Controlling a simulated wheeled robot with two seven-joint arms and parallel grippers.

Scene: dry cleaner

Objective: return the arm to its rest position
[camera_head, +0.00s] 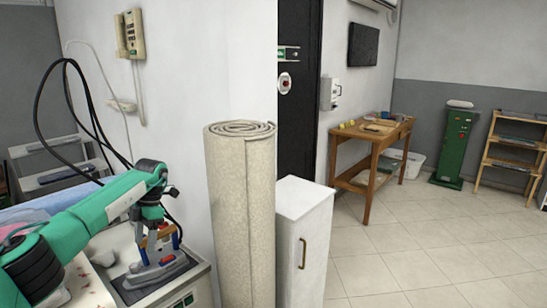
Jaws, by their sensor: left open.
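My left arm, green with black joints, reaches in from the left edge. My left gripper (157,232) points down and is open. It is at the handle of a grey iron (152,272), which has coloured parts near the top. I cannot tell whether the fingers touch the handle. The iron stands on a dark pad (133,295) on top of a light cabinet or machine with green buttons at its front. My right gripper is not in view.
A tall rolled beige carpet (228,220) stands just right of the iron, beside a white cabinet (302,235). Black hoses (66,95) hang behind my arm. A wooden table (375,140), green machine (454,145) and shelf (515,150) stand farther back. The tiled floor at right is clear.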

